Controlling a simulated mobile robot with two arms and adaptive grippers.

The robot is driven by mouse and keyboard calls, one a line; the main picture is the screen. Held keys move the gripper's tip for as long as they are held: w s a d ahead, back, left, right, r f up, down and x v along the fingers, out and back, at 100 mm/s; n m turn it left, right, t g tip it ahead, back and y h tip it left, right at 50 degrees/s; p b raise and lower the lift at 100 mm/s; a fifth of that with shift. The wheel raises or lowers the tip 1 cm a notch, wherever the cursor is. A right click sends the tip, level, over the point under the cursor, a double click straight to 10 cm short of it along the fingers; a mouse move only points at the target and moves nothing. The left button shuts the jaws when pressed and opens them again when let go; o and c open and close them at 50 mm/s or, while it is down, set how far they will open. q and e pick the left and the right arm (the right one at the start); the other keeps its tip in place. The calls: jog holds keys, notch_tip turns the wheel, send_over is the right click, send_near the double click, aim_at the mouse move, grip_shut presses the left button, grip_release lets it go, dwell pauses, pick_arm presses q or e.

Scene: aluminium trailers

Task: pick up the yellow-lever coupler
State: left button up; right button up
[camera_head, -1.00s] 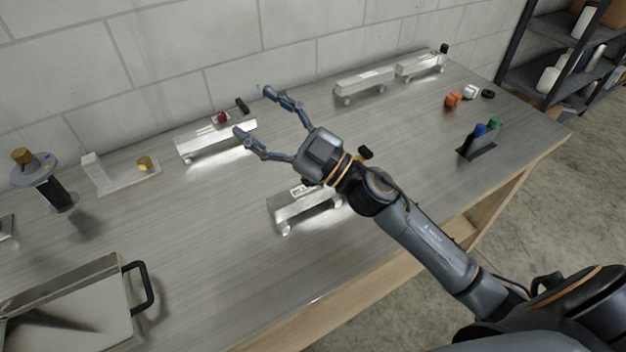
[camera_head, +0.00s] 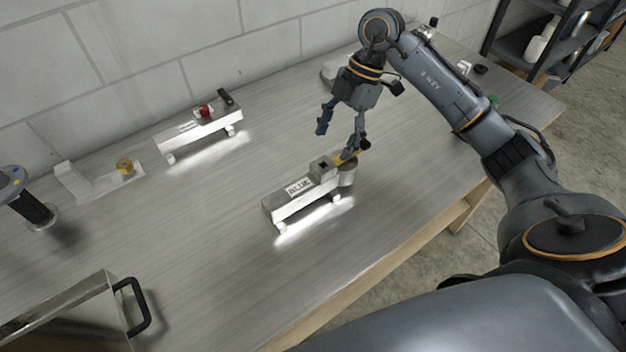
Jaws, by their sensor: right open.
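The yellow-lever coupler (camera_head: 346,157) sits on the right end of a small aluminium trailer (camera_head: 293,206) labelled "BLUE", near the middle of the table. Only a bit of its yellow lever shows, with a black knob at its end. My right gripper (camera_head: 336,141) is open and points down from above. One finger is at the coupler and partly covers it; the other hangs to the left of it. I cannot tell whether the near finger touches the lever. My left gripper is not in view.
A trailer with a red part (camera_head: 204,111) and a black knob stands at the back left. A clear plate with a yellow knob (camera_head: 124,166) lies left of it. An open metal bin (camera_head: 66,309) with a black handle is at the front left.

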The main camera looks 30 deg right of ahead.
aim_at(315, 182)
jog(key=p+x, duration=0.1)
jog(key=x, duration=0.6)
jog(key=shift+a, duration=0.2)
jog(key=p+x, duration=0.1)
jog(key=x, duration=0.3)
jog(key=shift+a+f+p, duration=0.25)
jog(key=shift+f+p, duration=0.05)
jog(key=shift+p, duration=0.1)
jog(key=shift+a+f, duration=0.1)
jog(key=shift+f, duration=0.3)
jog(key=shift+c, duration=0.2)
grip_shut()
jog(key=shift+r, duration=0.1)
